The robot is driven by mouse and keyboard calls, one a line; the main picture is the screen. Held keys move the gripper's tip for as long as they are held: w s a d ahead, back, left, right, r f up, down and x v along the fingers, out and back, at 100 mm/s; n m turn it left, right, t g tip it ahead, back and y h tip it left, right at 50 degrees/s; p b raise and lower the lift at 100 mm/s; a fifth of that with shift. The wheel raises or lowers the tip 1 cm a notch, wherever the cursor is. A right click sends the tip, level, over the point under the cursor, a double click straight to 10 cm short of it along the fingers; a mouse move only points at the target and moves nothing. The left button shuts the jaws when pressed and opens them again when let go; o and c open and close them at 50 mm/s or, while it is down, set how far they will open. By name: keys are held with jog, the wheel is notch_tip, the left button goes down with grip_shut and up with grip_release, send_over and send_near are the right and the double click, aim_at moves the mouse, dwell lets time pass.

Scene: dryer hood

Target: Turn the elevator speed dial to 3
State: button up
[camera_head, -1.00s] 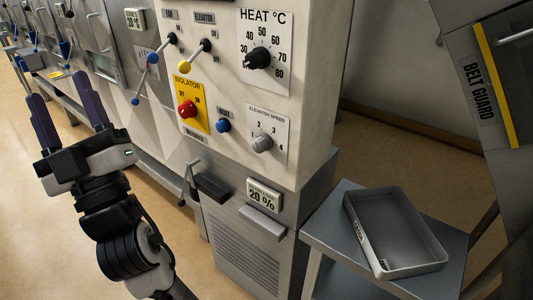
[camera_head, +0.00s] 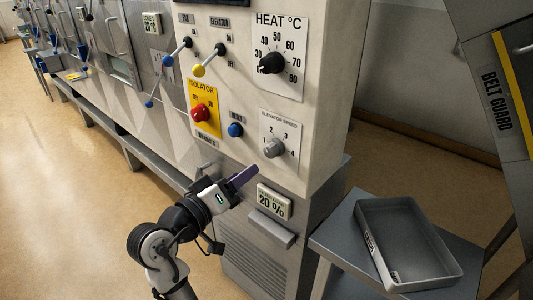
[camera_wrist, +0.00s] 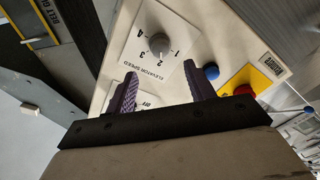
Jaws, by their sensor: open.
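The elevator speed dial (camera_head: 274,148) is a grey knob on a white plate marked 1 to 4, low on the cream panel. I cannot tell clearly which number its pointer faces. My gripper (camera_head: 254,172) is below and to the left of the dial in the head view, its purple fingers aimed toward the panel. In the wrist view the dial (camera_wrist: 158,43) lies ahead, beyond the gap between the open fingers (camera_wrist: 159,70). The fingers are apart, empty, and do not appear to touch the dial.
A blue reset button (camera_head: 235,130) and a red isolator knob (camera_head: 200,113) on a yellow plate sit left of the dial. The black heat knob (camera_head: 271,63) is above. A display (camera_head: 273,202) is below. A grey tray (camera_head: 365,214) rests on a stand at right.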

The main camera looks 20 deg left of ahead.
aim_at(269, 154)
jog(key=p+x, duration=0.2)
jog(key=x, duration=0.8)
jog(key=c, duration=1)
